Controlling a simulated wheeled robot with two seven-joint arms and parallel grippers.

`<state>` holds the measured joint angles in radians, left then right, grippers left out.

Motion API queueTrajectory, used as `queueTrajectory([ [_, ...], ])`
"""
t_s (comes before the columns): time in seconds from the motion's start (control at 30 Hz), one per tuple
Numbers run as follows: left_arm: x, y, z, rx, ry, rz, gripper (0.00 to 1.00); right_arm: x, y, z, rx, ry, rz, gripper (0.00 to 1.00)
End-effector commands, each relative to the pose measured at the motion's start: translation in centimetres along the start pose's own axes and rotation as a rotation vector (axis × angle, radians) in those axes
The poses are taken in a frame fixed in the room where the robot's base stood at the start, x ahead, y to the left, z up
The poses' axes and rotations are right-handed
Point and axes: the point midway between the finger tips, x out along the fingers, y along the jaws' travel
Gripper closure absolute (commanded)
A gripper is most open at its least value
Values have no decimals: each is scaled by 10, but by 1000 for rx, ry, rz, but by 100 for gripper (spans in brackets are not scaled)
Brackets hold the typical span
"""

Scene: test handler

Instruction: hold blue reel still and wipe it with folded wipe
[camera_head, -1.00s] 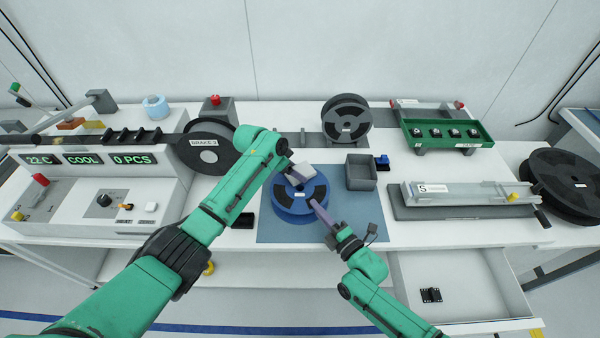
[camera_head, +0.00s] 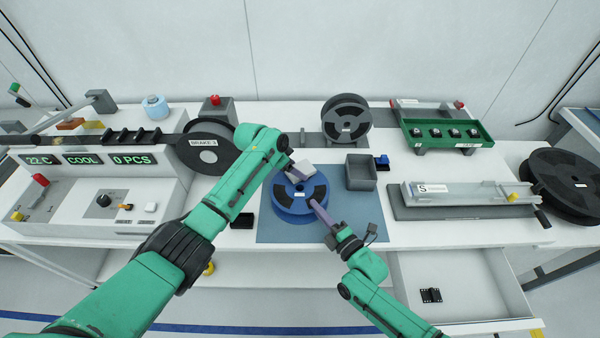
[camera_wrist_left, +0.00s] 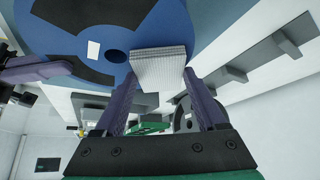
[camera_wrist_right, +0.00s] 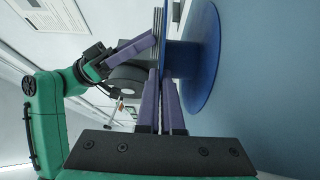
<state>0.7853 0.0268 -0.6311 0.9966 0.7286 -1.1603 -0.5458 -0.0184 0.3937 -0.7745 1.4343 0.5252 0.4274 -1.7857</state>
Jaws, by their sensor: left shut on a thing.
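The blue reel (camera_head: 292,213) lies flat on the blue-grey mat (camera_head: 365,228), with dark patches on its upper face. My left gripper (camera_wrist_left: 160,95) is shut on the folded white wipe (camera_wrist_left: 160,58) at the reel's far side. In the head view the wipe (camera_head: 299,171) lies over the reel's upper face; I cannot tell how firmly it touches. My right gripper (camera_head: 316,205) is at the reel's near right edge. In the right wrist view its fingers (camera_wrist_right: 160,78) are close together, one each side of the reel's upper flange. The flange between the fingertips is mostly hidden.
A grey open box (camera_head: 361,173) stands right of the reel. A dark reel (camera_head: 346,118) stands behind, and another (camera_head: 209,150) is at the left machine. A green tray (camera_head: 440,132) and a grey track (camera_head: 465,195) are to the right. The mat's right front is clear.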

Motion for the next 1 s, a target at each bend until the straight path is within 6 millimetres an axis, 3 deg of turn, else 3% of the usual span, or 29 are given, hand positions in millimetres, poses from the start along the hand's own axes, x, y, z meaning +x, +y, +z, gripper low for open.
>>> queueTrajectory([
  [0.37, -3, 13, 10, -2, -4, 0, 78, 0, 0, 0, 0, -1, -1, 100],
  [1.0, 4, -10, -4, -1, -2, 0, 78, 0, -1, 0, 0, 0, -1, 100],
])
